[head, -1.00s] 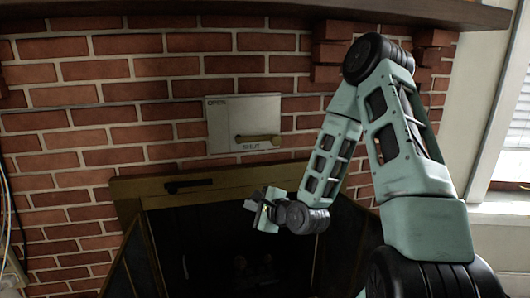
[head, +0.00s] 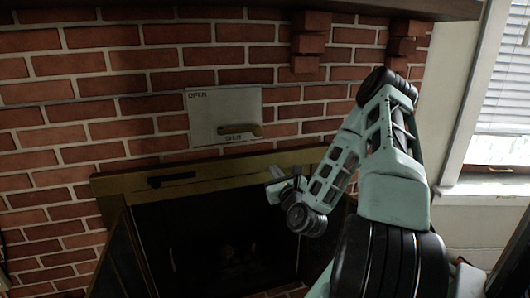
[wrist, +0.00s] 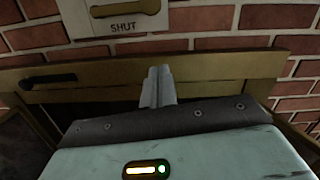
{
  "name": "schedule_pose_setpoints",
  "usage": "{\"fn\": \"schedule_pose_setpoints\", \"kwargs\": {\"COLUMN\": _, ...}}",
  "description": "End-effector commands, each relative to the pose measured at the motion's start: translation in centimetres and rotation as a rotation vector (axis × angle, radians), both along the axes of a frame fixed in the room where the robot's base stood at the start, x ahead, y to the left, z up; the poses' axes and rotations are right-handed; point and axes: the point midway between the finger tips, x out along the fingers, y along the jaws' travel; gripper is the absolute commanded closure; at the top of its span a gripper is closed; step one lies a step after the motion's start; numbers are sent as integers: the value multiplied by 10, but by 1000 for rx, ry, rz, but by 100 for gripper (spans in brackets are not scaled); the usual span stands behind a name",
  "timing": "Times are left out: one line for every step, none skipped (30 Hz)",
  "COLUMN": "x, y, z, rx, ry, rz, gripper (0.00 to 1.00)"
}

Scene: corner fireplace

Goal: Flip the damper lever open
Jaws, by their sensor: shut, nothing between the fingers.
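The damper plate (head: 203,120) is a pale metal panel on the brick wall, marked OPEN at the top and SHUT at the bottom. Its brass lever (head: 241,130) lies roughly level beside the SHUT mark. In the wrist view, the lever (wrist: 125,8) and the lower part of the plate (wrist: 82,22) show at the top edge; the OPEN mark is out of that view. My gripper (head: 274,181) is below and right of the plate, in front of the fireplace, apart from the lever. In the wrist view its fingers (wrist: 159,80) are together and empty.
A brass fireplace frame (head: 225,174) with a dark handle (head: 171,178) is below the plate, around a dark opening. A mantel shelf (head: 250,5) runs above, with brick corbels (head: 308,45) below it. A window is at right.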

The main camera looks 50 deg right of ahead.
Motion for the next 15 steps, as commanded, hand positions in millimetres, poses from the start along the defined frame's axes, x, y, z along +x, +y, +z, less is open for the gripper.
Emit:
{"fn": "schedule_pose_setpoints", "kwargs": {"x": 1, "y": -1, "z": -2, "rx": -3, "ry": -1, "rz": 0, "gripper": 100}}
{"fn": "schedule_pose_setpoints", "kwargs": {"x": 3, "y": -2, "z": -2, "rx": -3, "ry": -1, "rz": 1, "gripper": 100}}
{"fn": "schedule_pose_setpoints", "kwargs": {"x": 4, "y": -3, "z": -3, "rx": -5, "ry": -2, "rz": 1, "gripper": 100}}
{"fn": "schedule_pose_setpoints", "kwargs": {"x": 6, "y": -4, "z": -3, "rx": -5, "ry": -3, "rz": 0, "gripper": 100}}
{"fn": "schedule_pose_setpoints", "kwargs": {"x": 8, "y": -5, "z": -4, "rx": -5, "ry": -1, "rz": 0, "gripper": 100}}
{"fn": "schedule_pose_setpoints", "kwargs": {"x": 10, "y": -7, "z": -4, "rx": -7, "ry": -2, "rz": 1, "gripper": 100}}
{"fn": "schedule_pose_setpoints", "kwargs": {"x": 12, "y": -8, "z": -4, "rx": -7, "ry": -3, "rz": 0, "gripper": 100}}
{"fn": "schedule_pose_setpoints", "kwargs": {"x": 15, "y": -9, "z": -4, "rx": -7, "ry": -2, "rz": 1, "gripper": 100}}
{"fn": "schedule_pose_setpoints", "kwargs": {"x": 17, "y": -10, "z": -4, "rx": -7, "ry": -3, "rz": 1, "gripper": 100}}
{"fn": "schedule_pose_setpoints", "kwargs": {"x": 20, "y": -11, "z": -3, "rx": -7, "ry": -1, "rz": 1, "gripper": 100}}
{"fn": "schedule_pose_setpoints", "kwargs": {"x": 22, "y": -12, "z": -3, "rx": -7, "ry": -3, "rz": 1, "gripper": 100}}
{"fn": "schedule_pose_setpoints", "kwargs": {"x": 31, "y": -17, "z": 6, "rx": -5, "ry": -2, "rz": 1, "gripper": 100}}
{"fn": "schedule_pose_setpoints", "kwargs": {"x": 36, "y": -21, "z": 8, "rx": -4, "ry": -2, "rz": 0, "gripper": 100}}
{"fn": "schedule_pose_setpoints", "kwargs": {"x": 42, "y": -24, "z": 9, "rx": -2, "ry": -2, "rz": 1, "gripper": 100}}
{"fn": "schedule_pose_setpoints", "kwargs": {"x": 49, "y": -28, "z": 10, "rx": -4, "ry": -2, "rz": 1, "gripper": 100}}
